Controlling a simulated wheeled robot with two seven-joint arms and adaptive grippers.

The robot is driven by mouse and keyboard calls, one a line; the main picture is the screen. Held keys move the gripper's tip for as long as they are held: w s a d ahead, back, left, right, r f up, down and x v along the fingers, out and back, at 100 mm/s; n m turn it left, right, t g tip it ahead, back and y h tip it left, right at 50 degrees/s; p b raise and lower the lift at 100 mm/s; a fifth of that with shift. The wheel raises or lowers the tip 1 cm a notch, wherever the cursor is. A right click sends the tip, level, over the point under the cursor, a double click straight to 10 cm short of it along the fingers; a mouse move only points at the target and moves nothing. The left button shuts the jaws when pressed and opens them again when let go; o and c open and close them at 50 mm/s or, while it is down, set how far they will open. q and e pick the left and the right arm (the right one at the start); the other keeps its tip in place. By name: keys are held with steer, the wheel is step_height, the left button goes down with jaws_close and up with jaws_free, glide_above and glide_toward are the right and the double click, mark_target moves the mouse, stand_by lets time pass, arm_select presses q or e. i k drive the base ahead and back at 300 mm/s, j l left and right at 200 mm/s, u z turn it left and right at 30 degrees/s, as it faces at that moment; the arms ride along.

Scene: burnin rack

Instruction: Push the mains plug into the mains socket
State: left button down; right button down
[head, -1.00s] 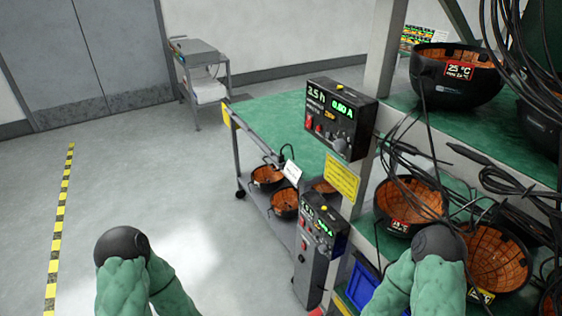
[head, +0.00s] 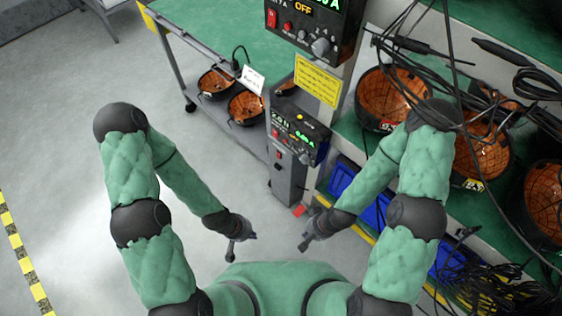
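I cannot make out the mains plug or the mains socket for certain. A black cable (head: 238,56) with a dark end loops over the edge of the green-topped trolley (head: 200,24), by a white tag (head: 252,79). A grey upright box (head: 288,173) stands below the lower control panel (head: 297,131); its front is too small to read. My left gripper (head: 231,250) hangs low in front of my body, pointing down. My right gripper (head: 305,243) is low to its right, apart from it. Neither visibly holds anything, and their finger gaps are too small to judge.
The rack on the right holds orange-lined black bowls (head: 393,97) and many loose black cables (head: 440,60). Blue bins (head: 375,212) sit on its lower level. An upper control panel (head: 312,25) reads OFF. Clear grey floor (head: 70,130) lies left, with a yellow-black stripe (head: 25,262).

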mark_target(234, 63)
steer(key=j+z, duration=0.2)
steer(key=z, duration=0.2)
steer(key=i+j+z, duration=0.1)
steer(key=z, duration=0.3)
steer(key=j+z, duration=0.55)
steer(key=z, duration=0.2)
steer(key=j+z, duration=0.1)
steer(key=j, duration=0.3)
steer(key=k+j, duration=0.15)
steer(key=j, duration=0.25)
steer(key=k+j+z, duration=0.15)
steer(key=j, duration=0.6)
steer(key=k+j+z, duration=0.15)
steer(key=j, duration=0.25)
